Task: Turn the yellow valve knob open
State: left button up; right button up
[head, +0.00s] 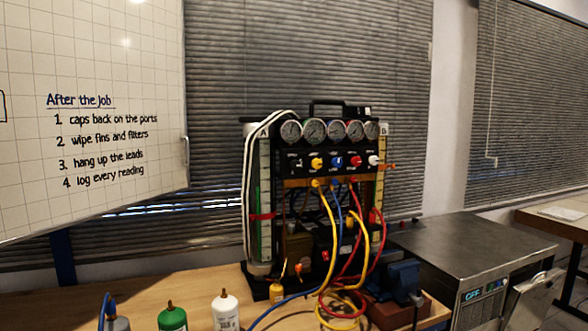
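Neither of my grippers shows in the head view.
A row of round gauges (314,131) tops the panel. Yellow, blue and red hoses (329,235) hang below it. Green (173,319) and white (225,312) bottles stand on the wooden bench (190,285) at the front. A metal-topped unit (470,245) stands right.

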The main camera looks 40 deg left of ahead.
aim_at(316, 164)
jog(key=u, duration=1.6)
